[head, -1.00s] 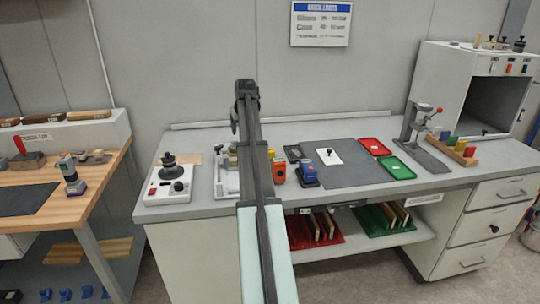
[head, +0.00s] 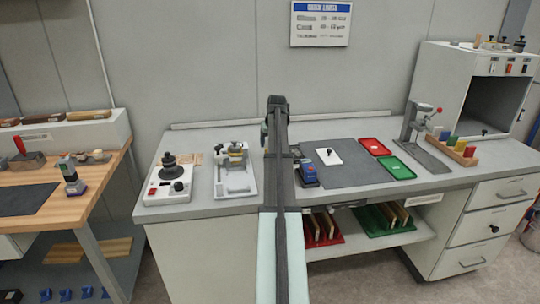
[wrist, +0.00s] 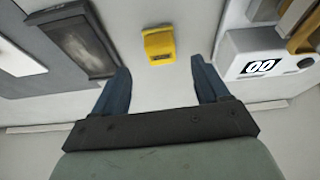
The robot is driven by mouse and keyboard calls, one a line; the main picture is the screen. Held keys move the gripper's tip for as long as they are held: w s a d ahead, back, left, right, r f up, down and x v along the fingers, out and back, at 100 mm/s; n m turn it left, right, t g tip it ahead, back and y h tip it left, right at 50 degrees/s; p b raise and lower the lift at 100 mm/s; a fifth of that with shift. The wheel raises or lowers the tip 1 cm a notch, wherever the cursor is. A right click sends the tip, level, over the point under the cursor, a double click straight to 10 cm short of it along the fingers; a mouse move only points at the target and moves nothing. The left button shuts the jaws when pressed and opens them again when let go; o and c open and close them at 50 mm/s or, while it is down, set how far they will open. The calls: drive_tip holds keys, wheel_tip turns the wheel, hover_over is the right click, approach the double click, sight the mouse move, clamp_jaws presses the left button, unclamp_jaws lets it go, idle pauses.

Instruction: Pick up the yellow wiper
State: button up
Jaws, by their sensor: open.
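The yellow wiper (wrist: 158,45) is a small yellow block on a pale surface in the wrist view. It lies near the top middle, in line with the gap between my fingers and a little beyond the tips. My gripper (wrist: 159,66) is open and empty, one dark blue finger at each side, and I see no contact with the wiper. In the head view my own arm hides both the wiper and the gripper.
The white roller coater (head: 235,175) stands left of my arm; a device with a "00" display (wrist: 262,66) is right of the wiper in the wrist view. A dark tray (wrist: 80,45) is at left. A blue device (head: 308,174) stands right of my arm.

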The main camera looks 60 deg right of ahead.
drive_tip(key=shift+x, duration=3.05)
drive_tip(key=shift+r, duration=0.1)
drive_tip(key=c, duration=1.1)
drive_tip(key=shift+o, duration=0.2)
wheel_tip(320, 180, up, 10)
